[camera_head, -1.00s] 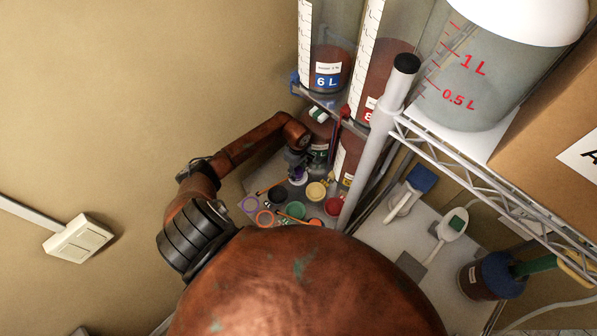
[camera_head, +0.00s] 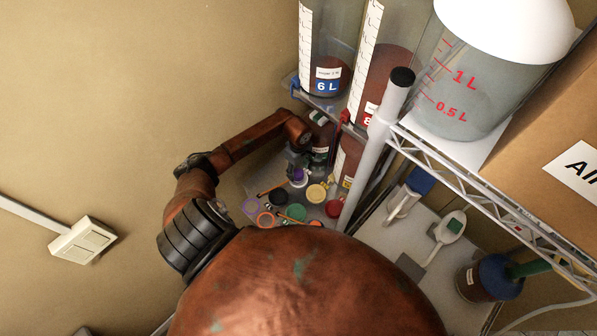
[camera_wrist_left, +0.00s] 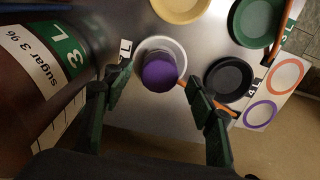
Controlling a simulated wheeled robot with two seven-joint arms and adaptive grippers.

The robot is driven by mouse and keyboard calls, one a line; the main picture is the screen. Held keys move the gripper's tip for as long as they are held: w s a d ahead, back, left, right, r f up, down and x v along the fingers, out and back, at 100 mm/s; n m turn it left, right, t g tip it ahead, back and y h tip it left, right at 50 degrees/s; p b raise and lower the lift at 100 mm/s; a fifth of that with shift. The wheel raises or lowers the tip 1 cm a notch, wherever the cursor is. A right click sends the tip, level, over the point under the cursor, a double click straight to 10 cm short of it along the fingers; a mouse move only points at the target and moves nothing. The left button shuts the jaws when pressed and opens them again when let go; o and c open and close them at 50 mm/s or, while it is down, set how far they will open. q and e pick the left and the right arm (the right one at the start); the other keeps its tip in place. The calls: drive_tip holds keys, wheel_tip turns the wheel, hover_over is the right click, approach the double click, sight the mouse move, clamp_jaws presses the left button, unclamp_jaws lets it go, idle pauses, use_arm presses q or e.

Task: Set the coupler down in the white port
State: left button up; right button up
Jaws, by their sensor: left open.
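The purple-topped coupler (camera_wrist_left: 160,73) stands at the white port (camera_wrist_left: 178,43), whose pale ring shows around its far side in the left wrist view. Its near side hides part of the ring, so I cannot tell how deep it sits. My left gripper (camera_wrist_left: 158,84) is open, with one dark green finger on each side of the coupler and a gap visible at both. In the head view the coupler (camera_head: 298,176) shows small and purple below my left gripper (camera_head: 297,160). My right gripper is not in view.
A black port (camera_wrist_left: 229,79), a green port (camera_wrist_left: 257,22) and a yellow port (camera_wrist_left: 180,6) lie nearby. An orange stick passes close to the right finger. A sugar bottle (camera_wrist_left: 40,65) stands close on the left. A shelf post (camera_head: 380,140) rises on the right.

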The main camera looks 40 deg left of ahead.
sight(299, 173)
use_arm(q)
wheel_tip(299, 173, up, 9)
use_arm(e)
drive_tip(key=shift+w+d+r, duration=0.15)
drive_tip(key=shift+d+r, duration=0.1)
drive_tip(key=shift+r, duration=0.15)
use_arm(q)
drive_tip(key=shift+d+f, duration=0.1)
drive_tip(key=shift+f, duration=0.05)
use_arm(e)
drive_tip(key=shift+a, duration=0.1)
